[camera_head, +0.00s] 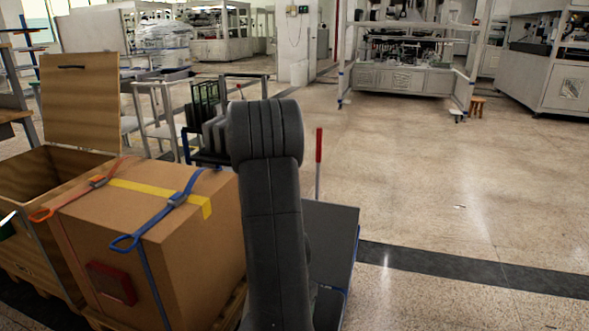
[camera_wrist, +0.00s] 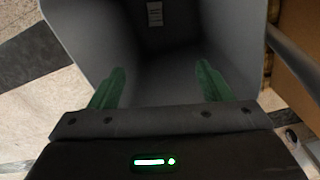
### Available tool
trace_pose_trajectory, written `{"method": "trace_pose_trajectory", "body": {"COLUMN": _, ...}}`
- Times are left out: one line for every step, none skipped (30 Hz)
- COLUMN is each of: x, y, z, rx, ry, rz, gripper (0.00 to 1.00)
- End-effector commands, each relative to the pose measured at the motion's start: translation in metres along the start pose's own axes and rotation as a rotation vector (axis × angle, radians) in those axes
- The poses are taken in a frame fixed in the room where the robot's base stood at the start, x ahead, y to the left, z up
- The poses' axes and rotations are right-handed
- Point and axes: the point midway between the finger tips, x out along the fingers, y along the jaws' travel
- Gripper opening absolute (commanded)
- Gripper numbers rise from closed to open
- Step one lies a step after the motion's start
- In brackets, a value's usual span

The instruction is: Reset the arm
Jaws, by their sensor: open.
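My arm (camera_head: 272,200) stands up in the middle of the head view, dark grey and bent at its top joint. My gripper does not show in that view. In the wrist view my gripper (camera_wrist: 158,86) is open, with its two green fingers wide apart and nothing between them. The fingers point toward the inside of a grey, box-like container (camera_wrist: 80,30), which has a small white label on its inner wall. I cannot tell how far the fingers are from it.
A strapped cardboard box (camera_head: 190,250) stands at left, beside an open wooden crate (camera_head: 68,110). A dark flat surface (camera_head: 332,235) lies just right of my arm, near a red-topped post (camera_head: 319,150). Machines (camera_head: 405,75) line the back. The floor (camera_head: 450,180) at right is clear.

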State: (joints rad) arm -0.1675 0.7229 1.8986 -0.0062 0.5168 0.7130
Motion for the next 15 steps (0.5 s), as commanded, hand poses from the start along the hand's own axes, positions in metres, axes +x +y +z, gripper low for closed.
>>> {"method": "trace_pose_trajectory", "body": {"x": 0.016, "y": 0.001, "z": 0.001, "rx": 0.000, "ry": -0.003, "rz": 0.003, "gripper": 0.72}}
{"method": "trace_pose_trajectory", "body": {"x": 0.022, "y": 0.001, "z": 0.001, "rx": 0.000, "ry": -0.002, "rz": 0.002, "gripper": 0.72}}
{"method": "trace_pose_trajectory", "body": {"x": 0.030, "y": 0.001, "z": 0.001, "rx": 0.000, "ry": -0.003, "rz": 0.003, "gripper": 0.72}}
{"method": "trace_pose_trajectory", "body": {"x": 0.036, "y": 0.001, "z": 0.001, "rx": 0.000, "ry": -0.003, "rz": 0.003, "gripper": 0.72}}
{"method": "trace_pose_trajectory", "body": {"x": 0.042, "y": 0.001, "z": 0.001, "rx": 0.000, "ry": -0.002, "rz": 0.002, "gripper": 0.72}}
{"method": "trace_pose_trajectory", "body": {"x": 0.050, "y": 0.001, "z": 0.001, "rx": 0.000, "ry": -0.003, "rz": 0.003, "gripper": 0.72}}
{"method": "trace_pose_trajectory", "body": {"x": 0.052, "y": 0.001, "z": 0.001, "rx": 0.000, "ry": -0.002, "rz": 0.002, "gripper": 0.72}}
{"method": "trace_pose_trajectory", "body": {"x": 0.036, "y": 0.000, "z": -0.001, "rx": 0.000, "ry": 0.002, "rz": -0.001, "gripper": 0.72}}
{"method": "trace_pose_trajectory", "body": {"x": 0.029, "y": 0.000, "z": 0.000, "rx": 0.000, "ry": 0.001, "rz": -0.001, "gripper": 0.72}}
{"method": "trace_pose_trajectory", "body": {"x": 0.026, "y": 0.000, "z": 0.000, "rx": 0.000, "ry": 0.001, "rz": -0.001, "gripper": 0.72}}
{"method": "trace_pose_trajectory", "body": {"x": 0.023, "y": 0.000, "z": 0.000, "rx": 0.000, "ry": 0.001, "rz": -0.001, "gripper": 0.72}}
{"method": "trace_pose_trajectory", "body": {"x": 0.019, "y": 0.000, "z": 0.000, "rx": 0.000, "ry": 0.001, "rz": -0.001, "gripper": 0.72}}
{"method": "trace_pose_trajectory", "body": {"x": 0.017, "y": 0.000, "z": 0.000, "rx": 0.000, "ry": 0.001, "rz": -0.001, "gripper": 0.72}}
{"method": "trace_pose_trajectory", "body": {"x": 0.015, "y": 0.000, "z": 0.000, "rx": 0.000, "ry": 0.001, "rz": -0.001, "gripper": 0.72}}
{"method": "trace_pose_trajectory", "body": {"x": 0.013, "y": 0.000, "z": 0.000, "rx": 0.000, "ry": 0.001, "rz": -0.001, "gripper": 0.72}}
